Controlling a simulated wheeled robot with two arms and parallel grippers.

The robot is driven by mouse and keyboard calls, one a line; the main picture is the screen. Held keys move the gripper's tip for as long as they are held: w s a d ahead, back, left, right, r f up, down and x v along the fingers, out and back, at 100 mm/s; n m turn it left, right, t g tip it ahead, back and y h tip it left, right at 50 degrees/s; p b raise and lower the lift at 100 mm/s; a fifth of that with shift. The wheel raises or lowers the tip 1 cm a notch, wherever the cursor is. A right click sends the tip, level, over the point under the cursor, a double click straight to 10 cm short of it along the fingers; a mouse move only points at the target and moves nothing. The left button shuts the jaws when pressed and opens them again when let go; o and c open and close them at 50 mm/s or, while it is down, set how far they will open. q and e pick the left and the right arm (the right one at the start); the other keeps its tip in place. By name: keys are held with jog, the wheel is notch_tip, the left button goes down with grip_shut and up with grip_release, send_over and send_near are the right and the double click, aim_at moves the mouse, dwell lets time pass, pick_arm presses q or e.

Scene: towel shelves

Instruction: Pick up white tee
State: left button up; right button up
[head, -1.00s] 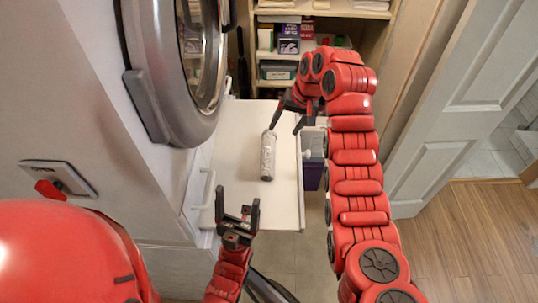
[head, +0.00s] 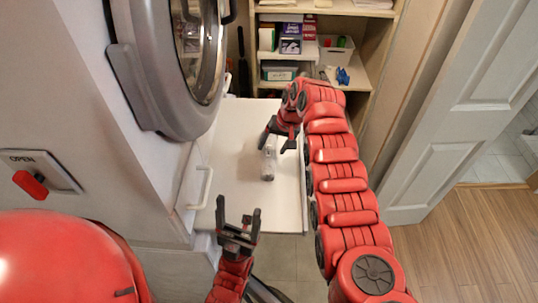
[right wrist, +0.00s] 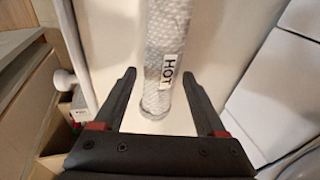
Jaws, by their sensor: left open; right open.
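No white tee can be made out in either view. A whitish patterned cylinder (head: 268,168) lies on the white pull-out surface (head: 235,140). In the right wrist view this cylinder (right wrist: 163,55) bears a label reading HOT, and its near end lies between my fingers. My right gripper (head: 277,144) is open over the cylinder's far part, and its two fingers (right wrist: 159,75) straddle it in the right wrist view without visibly gripping it. My left gripper (head: 238,212) is open and empty near the front edge of the white surface.
A machine with a round glass door (head: 170,70) stands at left, with a white handle (head: 203,190) beside the surface. Shelves (head: 352,72) with boxes and folded cloth stand at the back. A white door (head: 450,110) and open wooden floor (head: 450,245) are at right.

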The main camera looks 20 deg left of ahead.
jog(key=shift+b+x, duration=1.2)
jog(key=shift+x, duration=0.1)
jog(key=shift+r, duration=0.1)
grip_shut()
